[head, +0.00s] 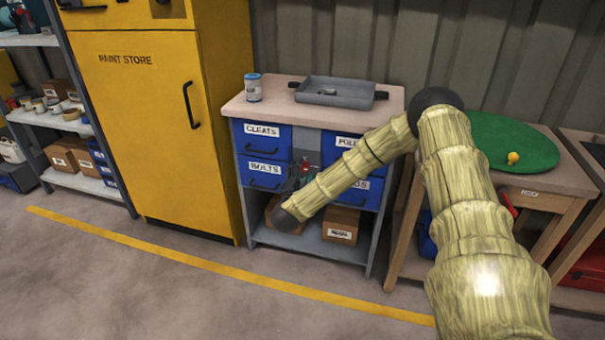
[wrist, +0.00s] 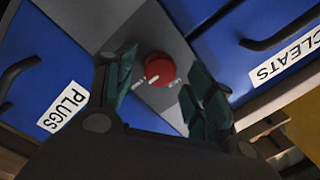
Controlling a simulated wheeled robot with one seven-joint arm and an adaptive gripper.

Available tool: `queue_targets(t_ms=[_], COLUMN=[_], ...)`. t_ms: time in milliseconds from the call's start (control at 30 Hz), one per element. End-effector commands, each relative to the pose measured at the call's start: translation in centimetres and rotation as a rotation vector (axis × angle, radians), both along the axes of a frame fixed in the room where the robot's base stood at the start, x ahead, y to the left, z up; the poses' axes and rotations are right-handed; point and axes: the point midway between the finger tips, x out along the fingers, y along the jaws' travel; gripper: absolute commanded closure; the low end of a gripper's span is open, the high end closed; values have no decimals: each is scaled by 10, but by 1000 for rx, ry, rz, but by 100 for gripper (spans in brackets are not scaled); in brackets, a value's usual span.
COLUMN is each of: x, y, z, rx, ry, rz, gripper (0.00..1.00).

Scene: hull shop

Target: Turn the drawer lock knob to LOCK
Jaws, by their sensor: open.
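The red round lock knob (wrist: 160,70) sits on a grey panel (wrist: 118,20) between the blue drawer fronts. A white mark is on its lower-left edge, and small white lettering beside it is too small to read. My gripper (wrist: 163,66) is open, with one dark green finger on each side of the knob; I cannot tell whether they touch it. In the head view my gripper (head: 303,172) is at the middle of the drawer cabinet, and my arm hides part of the cabinet front.
A grey tray (head: 335,98) and a can (head: 253,87) stand on the cabinet top. A yellow paint store (head: 150,110) is to the left. Open floor lies in front.

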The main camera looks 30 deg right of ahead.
Motion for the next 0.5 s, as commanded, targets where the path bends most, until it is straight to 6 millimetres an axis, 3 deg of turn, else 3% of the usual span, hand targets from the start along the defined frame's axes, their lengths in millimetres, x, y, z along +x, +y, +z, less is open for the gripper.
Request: queue_targets(t_ms=[467,500], x=[9,9], y=[-9,-9], z=[0,0], rx=[0,0], ry=[0,0], rz=[1,1], gripper=[46,50])
